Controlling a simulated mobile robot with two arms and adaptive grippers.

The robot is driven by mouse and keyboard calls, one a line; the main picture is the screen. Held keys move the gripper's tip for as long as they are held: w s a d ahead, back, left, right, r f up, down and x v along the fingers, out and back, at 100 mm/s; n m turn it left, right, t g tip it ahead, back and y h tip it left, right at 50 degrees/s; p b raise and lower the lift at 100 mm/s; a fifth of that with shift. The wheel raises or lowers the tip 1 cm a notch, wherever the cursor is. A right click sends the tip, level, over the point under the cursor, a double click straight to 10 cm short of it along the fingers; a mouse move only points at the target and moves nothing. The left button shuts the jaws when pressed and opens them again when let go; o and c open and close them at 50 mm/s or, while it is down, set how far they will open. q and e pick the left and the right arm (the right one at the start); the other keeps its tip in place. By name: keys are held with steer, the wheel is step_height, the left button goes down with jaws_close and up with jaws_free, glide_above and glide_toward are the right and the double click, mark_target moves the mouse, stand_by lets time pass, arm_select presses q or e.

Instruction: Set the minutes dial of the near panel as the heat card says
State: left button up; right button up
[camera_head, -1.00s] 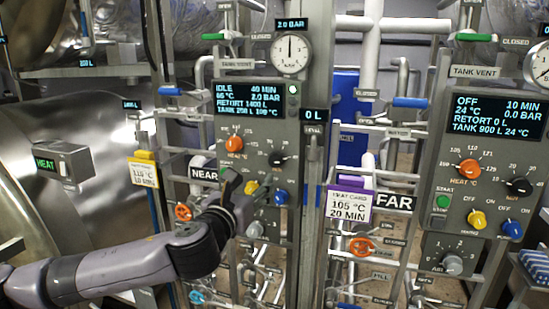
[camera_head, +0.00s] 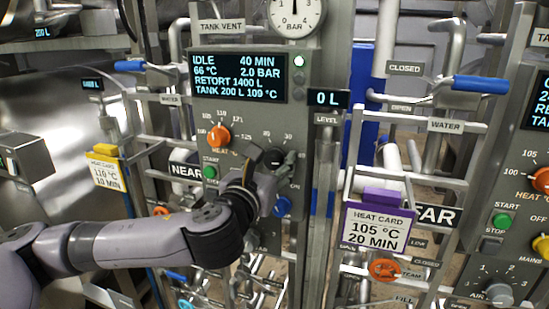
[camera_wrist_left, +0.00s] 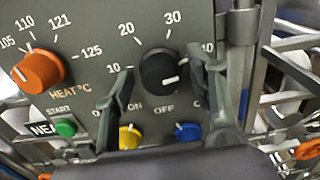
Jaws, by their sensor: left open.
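The minutes dial is a black knob (camera_head: 276,159) on the near panel (camera_head: 240,118). In the left wrist view the black knob (camera_wrist_left: 160,70) has a white mark pointing right and slightly down, past 30. The near panel's display (camera_head: 238,77) reads IDLE, 40 MIN. My left gripper (camera_head: 262,163) is at the panel, just in front of the knob. In the left wrist view its open fingers (camera_wrist_left: 162,88) stand on either side of the knob's lower part, apart from it as far as I can tell. A purple-topped heat card (camera_head: 376,229) reads 105 °C, 20 MIN. My right gripper is not in view.
A yellow-topped card (camera_head: 105,172) reads 110 °C, 10 MIN, beside the NEAR sign (camera_head: 186,171). The orange heat knob (camera_head: 217,137), green start button (camera_head: 210,172) and blue knob (camera_head: 282,206) are close to my gripper. Pipes and valve handles crowd both sides.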

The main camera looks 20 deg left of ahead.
arm_select(q)
steer(key=shift+s+r, duration=0.25)
steer(key=shift+s, duration=0.2)
steer(key=shift+c, duration=0.5)
steer(key=shift+w+f, duration=0.1)
steer(key=shift+w, duration=0.1)
steer(key=c, duration=1)
